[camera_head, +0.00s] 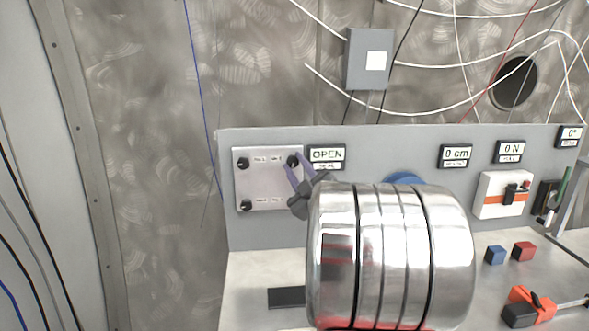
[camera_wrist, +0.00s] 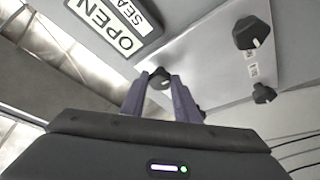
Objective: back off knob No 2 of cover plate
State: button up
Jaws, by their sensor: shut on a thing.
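The light cover plate (camera_head: 268,182) is on the grey panel, left of the OPEN sign (camera_head: 326,154). It also shows in the wrist view (camera_wrist: 212,65). Knob No 2 (camera_head: 293,160) is black and sits at its upper right. My gripper (camera_head: 292,167) reaches it with purple fingers. In the wrist view, my gripper (camera_wrist: 160,86) is shut on knob No 2 (camera_wrist: 159,78), with a finger on each side. Knob No 1 (camera_head: 243,162) is at upper left and another knob (camera_head: 246,205) at lower left. The plate's lower right corner is hidden by my gripper.
My silver arm covers the panel's middle and part of a blue round thing (camera_head: 405,178). A blue block (camera_head: 495,255), a red block (camera_head: 524,251) and an orange-black tool (camera_head: 530,307) lie on the bench at right. Loose wires hang on the wall above.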

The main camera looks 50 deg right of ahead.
jog(key=shift+a+r+n+y, duration=0.1)
jog(key=shift+r+n+y, duration=0.15)
jog(key=shift+n+y, duration=0.65)
jog(key=shift+w+n+h, duration=0.1)
jog(key=shift+n+h, duration=0.2)
jog(key=shift+n, duration=0.2)
jog(key=o, duration=0.7)
jog(key=shift+a+f, duration=0.1)
jog(key=o, duration=0.3)
jog(key=shift+o, duration=0.2)
jog(key=shift+f, duration=0.1)
